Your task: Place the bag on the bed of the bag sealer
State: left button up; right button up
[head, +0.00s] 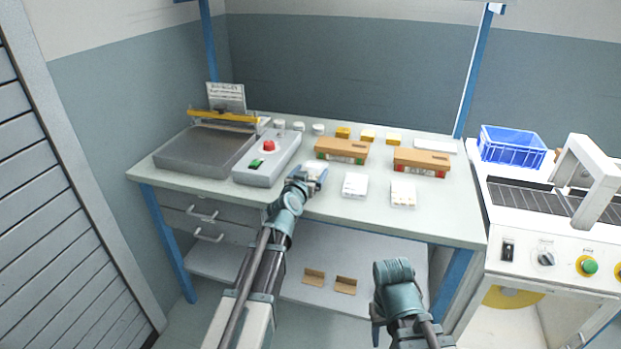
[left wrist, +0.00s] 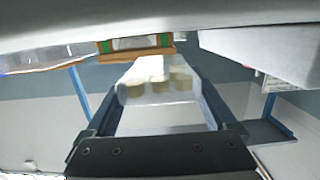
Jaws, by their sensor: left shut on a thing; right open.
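The bag sealer (head: 207,150) stands at the left of the bench, with a flat grey bed and a yellow bar (head: 222,115) raised along its back. My left gripper (head: 306,182) is shut on a clear bag (head: 317,171) over the bench's front edge, right of the sealer and apart from it. In the left wrist view the bag (left wrist: 160,82) sits between the fingers, with several pale yellowish pieces inside. My right gripper (head: 377,322) is open and empty, low in front of the bench; its fingers are mostly hidden behind its wrist.
The sealer's control box (head: 268,158), with a red button and green switch, stands between bed and bag. Two white packs (head: 354,186) (head: 403,194) lie at the front right, before two cardboard boxes (head: 341,150) (head: 421,162). A blue crate (head: 512,146) sits on the machine at right.

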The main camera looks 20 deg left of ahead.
pick_arm(q)
jog(key=shift+w, duration=0.25)
jog(key=shift+w+a, duration=0.15)
jog(key=shift+w, duration=0.2)
notch_tip(320, 180, down, 3)
jog(key=b, duration=0.3)
jog(key=shift+w+a+f, duration=0.1)
jog(key=shift+w+f, duration=0.05)
jog(key=shift+f, duration=0.1)
jog(key=shift+f+b, duration=0.15)
jog(key=shift+b, duration=0.25)
jog(key=o, duration=1.1)
